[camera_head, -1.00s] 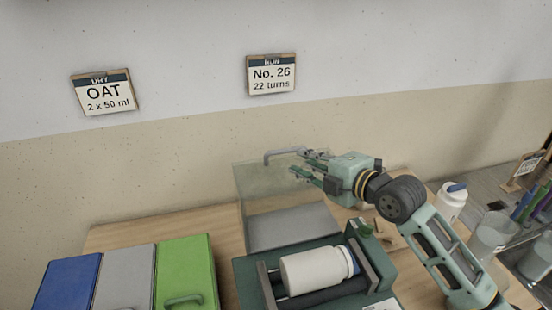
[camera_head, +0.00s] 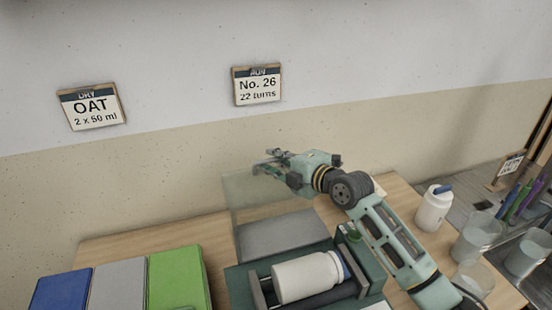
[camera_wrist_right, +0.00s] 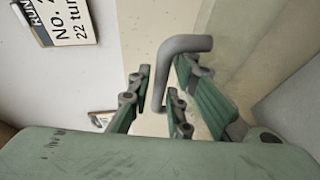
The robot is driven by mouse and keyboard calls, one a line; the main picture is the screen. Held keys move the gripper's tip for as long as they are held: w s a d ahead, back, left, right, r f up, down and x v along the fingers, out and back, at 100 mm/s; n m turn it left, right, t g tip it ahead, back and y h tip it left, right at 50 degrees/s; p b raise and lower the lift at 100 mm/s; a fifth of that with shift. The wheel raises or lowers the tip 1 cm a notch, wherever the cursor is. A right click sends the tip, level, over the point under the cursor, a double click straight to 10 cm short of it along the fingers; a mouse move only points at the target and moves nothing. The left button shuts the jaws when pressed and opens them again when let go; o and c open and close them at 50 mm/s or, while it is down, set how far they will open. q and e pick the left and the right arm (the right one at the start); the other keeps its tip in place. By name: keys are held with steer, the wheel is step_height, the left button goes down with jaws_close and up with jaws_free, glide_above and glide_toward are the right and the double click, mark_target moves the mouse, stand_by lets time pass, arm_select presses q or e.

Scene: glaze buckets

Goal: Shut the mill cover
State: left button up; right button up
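The mill (camera_head: 240,282) is a dark green machine on the wooden table, with a white jar (camera_head: 305,277) lying on its rollers. Its clear cover (camera_head: 240,195) stands raised behind it, against the wall side. My right gripper (camera_head: 266,163) is at the top of the cover. In the right wrist view, the cover's bent grey handle (camera_wrist_right: 187,43) passes between the fingers of my right gripper (camera_wrist_right: 162,72), with narrow gaps beside it, so the fingers look open around it. In the head view the gripper mostly hides the handle. My left gripper is out of view.
Blue (camera_head: 60,292), grey (camera_head: 118,288) and green (camera_head: 178,277) boxes stand left of the mill. A white bottle with a blue top (camera_head: 433,210) and clear containers (camera_head: 478,238) stand at the right. Wall signs (camera_head: 257,86) hang behind.

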steer(key=shift+c, duration=0.4)
jaws_close()
